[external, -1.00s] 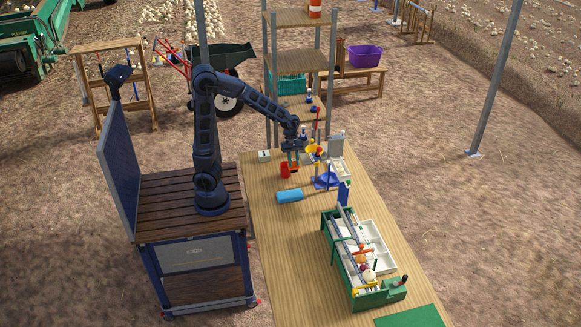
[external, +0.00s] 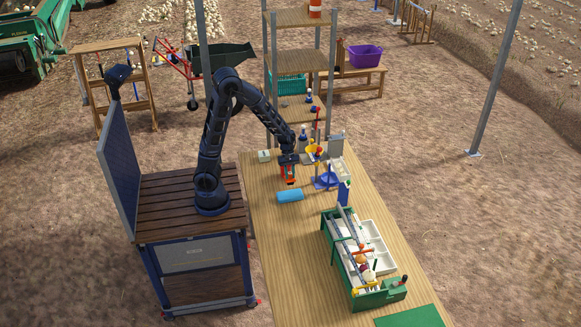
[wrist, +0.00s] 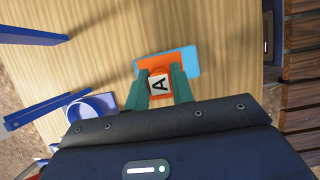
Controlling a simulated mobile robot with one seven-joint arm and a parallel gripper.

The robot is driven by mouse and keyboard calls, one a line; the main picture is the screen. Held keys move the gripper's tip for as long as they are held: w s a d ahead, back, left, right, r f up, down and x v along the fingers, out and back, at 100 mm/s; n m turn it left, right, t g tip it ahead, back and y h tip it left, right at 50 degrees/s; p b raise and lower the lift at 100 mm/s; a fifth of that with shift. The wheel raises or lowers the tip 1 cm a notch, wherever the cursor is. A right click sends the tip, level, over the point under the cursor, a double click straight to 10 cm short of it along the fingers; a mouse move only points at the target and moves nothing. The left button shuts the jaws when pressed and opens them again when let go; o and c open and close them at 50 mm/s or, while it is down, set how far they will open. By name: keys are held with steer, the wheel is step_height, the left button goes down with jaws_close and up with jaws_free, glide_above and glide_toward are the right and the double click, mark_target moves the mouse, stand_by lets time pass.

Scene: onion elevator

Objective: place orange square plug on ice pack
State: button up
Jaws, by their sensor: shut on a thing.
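The orange square plug (wrist: 145,68) has a white face marked with a black A. My gripper (wrist: 160,84) is shut on it, with a green finger on each side. The light blue ice pack (wrist: 193,62) lies on the wooden table, and the plug covers part of it in the wrist view. In the external view my gripper (external: 289,172) points down just behind the ice pack (external: 290,196), with a bit of orange-red at its tips. I cannot tell whether the plug touches the pack.
A blue stand (external: 326,181) and a yellow funnel (external: 313,152) are close to the right of my gripper. A green-framed sorting machine (external: 350,285) stands farther forward on the table. The table (external: 285,245) in front of the ice pack is bare.

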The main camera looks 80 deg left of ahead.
mark_target(290, 184)
steer(key=shift+f, duration=3.8)
steer(key=o, duration=1)
steer(key=shift+f, duration=0.15)
steer(key=v, duration=1.2)
steer(key=s+d+r+m+t+y, duration=0.2)
steer(key=s+r+m, duration=0.7)
steer(key=s+r, duration=0.1)
steer(key=s+d+r+m+t+y, duration=0.2)
steer(key=s+r+m, duration=0.7)
steer(key=s+r, duration=0.1)
steer(key=shift+r+t, duration=0.3)
steer(key=shift+r, duration=0.15)
